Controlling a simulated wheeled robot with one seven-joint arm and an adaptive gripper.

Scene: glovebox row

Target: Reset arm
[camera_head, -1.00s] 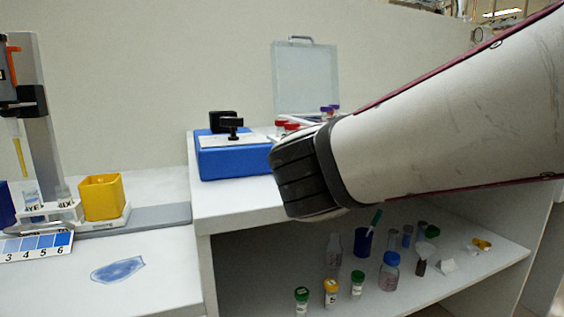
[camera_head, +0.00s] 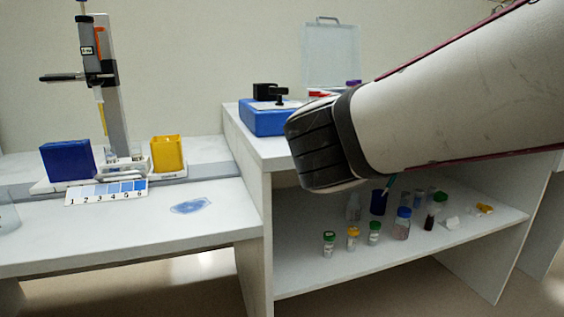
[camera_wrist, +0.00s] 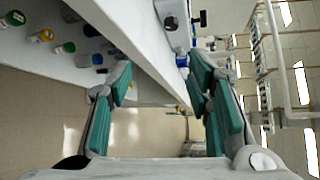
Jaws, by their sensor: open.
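My gripper (camera_wrist: 160,95) shows in the wrist view with its two teal-padded fingers spread wide and nothing between them. Beyond the fingers are the edge of a white bench (camera_wrist: 140,35) and the floor. In the head view my arm reaches in from the right, in front of the raised bench (camera_head: 262,155); the gripper itself is not visible there. The arm hides part of the blue box (camera_head: 262,122) and of the red-capped items behind it.
Several capped vials (camera_head: 352,240) stand on the lower shelf (camera_head: 310,272). On the left bench (camera_head: 110,235) are a blue block (camera_head: 68,160), a yellow cup (camera_head: 167,154), a numbered colour strip (camera_head: 105,193), a blue patch (camera_head: 190,206) and a dispenser stand (camera_head: 108,90). Open floor lies in front.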

